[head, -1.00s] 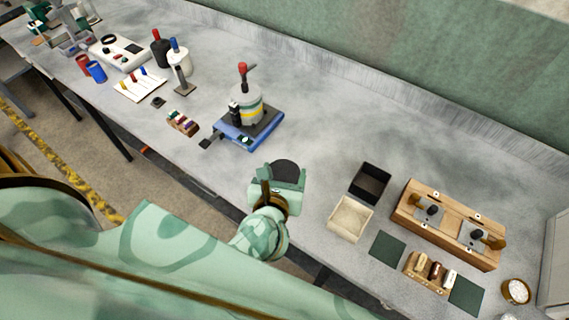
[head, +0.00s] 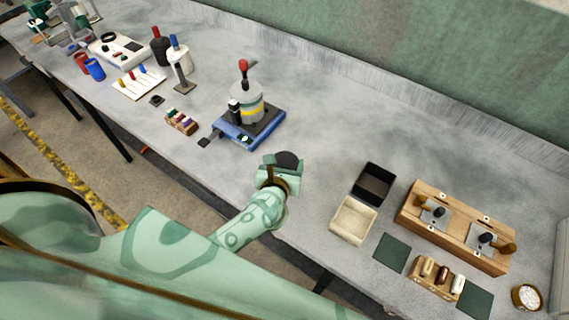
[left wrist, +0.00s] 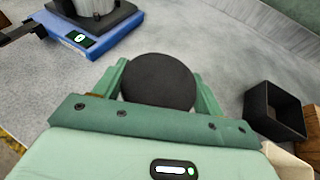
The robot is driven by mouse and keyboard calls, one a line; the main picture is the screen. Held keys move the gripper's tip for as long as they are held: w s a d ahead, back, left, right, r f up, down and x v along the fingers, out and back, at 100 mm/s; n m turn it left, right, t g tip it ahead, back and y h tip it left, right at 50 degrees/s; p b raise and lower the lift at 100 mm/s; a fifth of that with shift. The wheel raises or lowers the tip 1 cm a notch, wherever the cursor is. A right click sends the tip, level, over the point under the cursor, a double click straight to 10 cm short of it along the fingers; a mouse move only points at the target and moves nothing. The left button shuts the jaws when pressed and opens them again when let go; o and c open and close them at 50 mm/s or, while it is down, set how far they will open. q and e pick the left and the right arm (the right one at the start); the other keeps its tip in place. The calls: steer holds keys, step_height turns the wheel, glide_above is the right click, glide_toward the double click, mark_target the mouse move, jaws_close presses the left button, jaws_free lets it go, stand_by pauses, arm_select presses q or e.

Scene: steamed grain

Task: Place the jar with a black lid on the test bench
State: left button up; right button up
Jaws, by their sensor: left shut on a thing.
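The jar's round black lid (left wrist: 158,82) shows between the two green fingers of my left gripper (left wrist: 160,92) in the left wrist view. In the head view the same black lid (head: 289,160) shows at the end of my left gripper (head: 280,170). My left gripper is shut on the jar. The jar's body below the lid is hidden. The grey test bench (head: 320,130) lies under and around the gripper; whether the jar touches it I cannot tell. My right gripper is not in view.
A blue device (head: 245,130) with a grey canister stands just beyond the gripper. A black open box (head: 373,184) and a cream tray (head: 353,221) are to the right, beside a wooden block (head: 455,228). Bare bench lies between the device and the boxes.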

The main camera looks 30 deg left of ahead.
arm_select(q)
steer(key=shift+f, duration=0.2)
steer(key=o, duration=1.4)
steer(key=shift+r, duration=0.2)
steer(key=v, duration=1.2)
steer(key=shift+p, duration=0.3)
steer(key=shift+r, duration=0.1)
